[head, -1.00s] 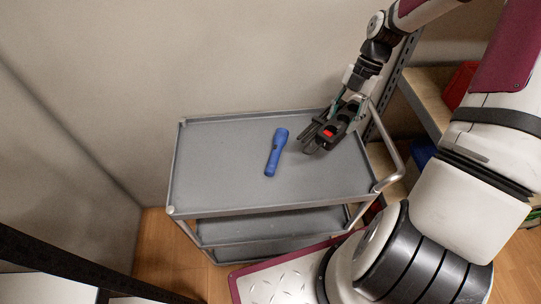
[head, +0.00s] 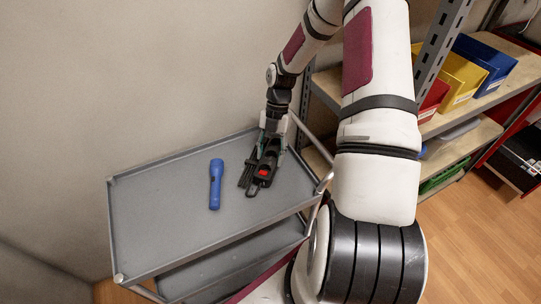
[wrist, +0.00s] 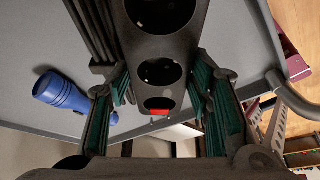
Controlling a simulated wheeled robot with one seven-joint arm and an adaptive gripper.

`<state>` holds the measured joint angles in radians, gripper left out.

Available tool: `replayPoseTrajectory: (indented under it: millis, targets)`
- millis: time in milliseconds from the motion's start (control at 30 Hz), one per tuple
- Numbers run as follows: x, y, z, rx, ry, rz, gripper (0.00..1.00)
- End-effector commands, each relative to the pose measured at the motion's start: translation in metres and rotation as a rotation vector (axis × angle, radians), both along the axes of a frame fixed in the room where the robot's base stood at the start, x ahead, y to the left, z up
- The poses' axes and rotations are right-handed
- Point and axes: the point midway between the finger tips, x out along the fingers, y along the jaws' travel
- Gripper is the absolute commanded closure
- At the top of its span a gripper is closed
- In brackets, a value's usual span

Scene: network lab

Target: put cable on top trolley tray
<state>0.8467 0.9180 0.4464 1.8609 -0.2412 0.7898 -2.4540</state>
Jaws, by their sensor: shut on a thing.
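The cable (head: 259,182) is a black power strip with round sockets, a red switch and dark folded cord beside it. My gripper (head: 270,150) is shut on it and points down over the right part of the grey top trolley tray (head: 160,205). In the wrist view, the cable (wrist: 160,45) lies between the green-padded fingers of my gripper (wrist: 155,95). I cannot tell whether the cable touches the tray.
A blue flashlight (head: 215,184) lies on the tray just left of the cable. It also shows in the wrist view (wrist: 62,92). A shelf with red, yellow (head: 463,80) and blue bins (head: 485,62) stands at the right. The tray's left part is clear.

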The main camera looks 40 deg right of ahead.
Motion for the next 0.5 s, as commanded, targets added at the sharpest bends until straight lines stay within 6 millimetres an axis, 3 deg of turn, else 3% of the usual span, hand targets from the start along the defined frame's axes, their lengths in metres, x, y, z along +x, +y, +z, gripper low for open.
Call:
replayPoseTrajectory:
  millis: [100, 400, 433, 500]
  targets:
    - [0.0004, 0.0008, -0.0107, 0.000, -0.001, 0.002, 1.00]
    - [0.0003, 0.0005, -0.0121, 0.000, 0.000, 0.001, 1.00]
    - [0.0000, 0.0003, -0.0120, 0.000, 0.000, 0.001, 0.47]
    - [0.0000, 0.0003, -0.0119, 0.000, 0.000, 0.001, 0.34]
